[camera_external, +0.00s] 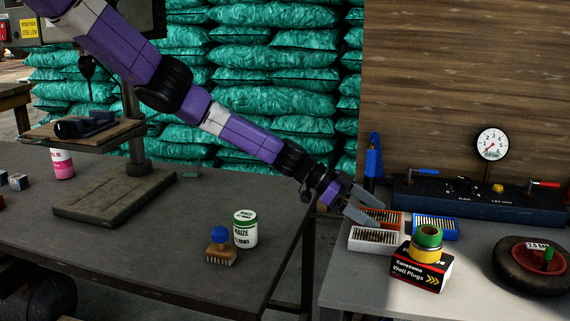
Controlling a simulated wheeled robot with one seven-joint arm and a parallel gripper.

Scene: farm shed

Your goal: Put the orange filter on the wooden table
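My gripper (376,214) is at the end of the purple arm, over the left part of the light grey table (350,285). Its two fingers look spread apart, with nothing visible between them. They are close to an orange-rimmed box (398,228) and a white box (374,243), both with rows of thin pieces inside; I cannot tell whether they touch. A yellow and green round item (426,254) sits on a black, red and white wall plugs box (420,272). A brown wooden table (12,96) shows partly at the far left.
A blue-rimmed box (437,227), a gauge unit (465,200) and a black wheel (530,266) are on the grey table. The dark table (140,245) at left holds a white jar (245,230), a brush (220,248) and a stand (115,195). A gap separates both tables.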

